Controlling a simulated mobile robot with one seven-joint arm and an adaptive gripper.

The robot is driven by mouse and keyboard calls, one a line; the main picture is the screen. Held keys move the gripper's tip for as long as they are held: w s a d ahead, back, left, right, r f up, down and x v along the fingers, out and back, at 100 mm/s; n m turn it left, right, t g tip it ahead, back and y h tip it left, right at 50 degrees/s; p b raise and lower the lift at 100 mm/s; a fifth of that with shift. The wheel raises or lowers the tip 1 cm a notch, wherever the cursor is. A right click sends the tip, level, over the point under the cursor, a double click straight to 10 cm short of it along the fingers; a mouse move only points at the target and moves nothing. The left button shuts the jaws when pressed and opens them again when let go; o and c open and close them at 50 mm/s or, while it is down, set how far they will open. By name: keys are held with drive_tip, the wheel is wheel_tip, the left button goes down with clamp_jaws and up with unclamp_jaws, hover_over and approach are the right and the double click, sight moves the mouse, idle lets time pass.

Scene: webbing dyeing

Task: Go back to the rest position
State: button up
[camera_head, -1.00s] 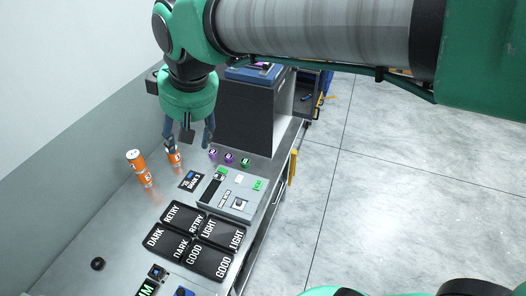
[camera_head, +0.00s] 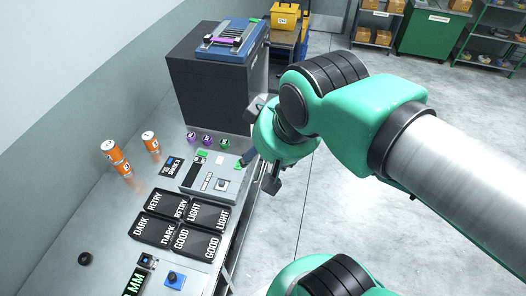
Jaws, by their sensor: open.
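My gripper (camera_head: 258,172) hangs at the end of my green arm, over the right edge of the metal workbench (camera_head: 72,216). Its fingers are apart and I see nothing between them. Part of the gripper is hidden behind the green wrist. It is to the right of the grey control panel (camera_head: 196,184) and clear of the orange cans. One orange can (camera_head: 150,141) stands alone. Another orange can (camera_head: 122,167) is to its left with a further orange can (camera_head: 110,148) above it in the picture, seemingly stacked.
Black labelled trays (camera_head: 160,230) lie in front of the panel. Small purple and green capped pieces (camera_head: 207,141) sit behind it. A dark box (camera_head: 205,95) carries a blue device (camera_head: 232,40). A blue button box (camera_head: 174,279) is near the front. Open floor (camera_head: 350,235) lies to the right.

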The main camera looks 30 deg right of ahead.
drive_tip(key=shift+f, duration=0.1)
wheel_tip(320, 180, down, 6)
drive_tip(key=b, duration=0.6)
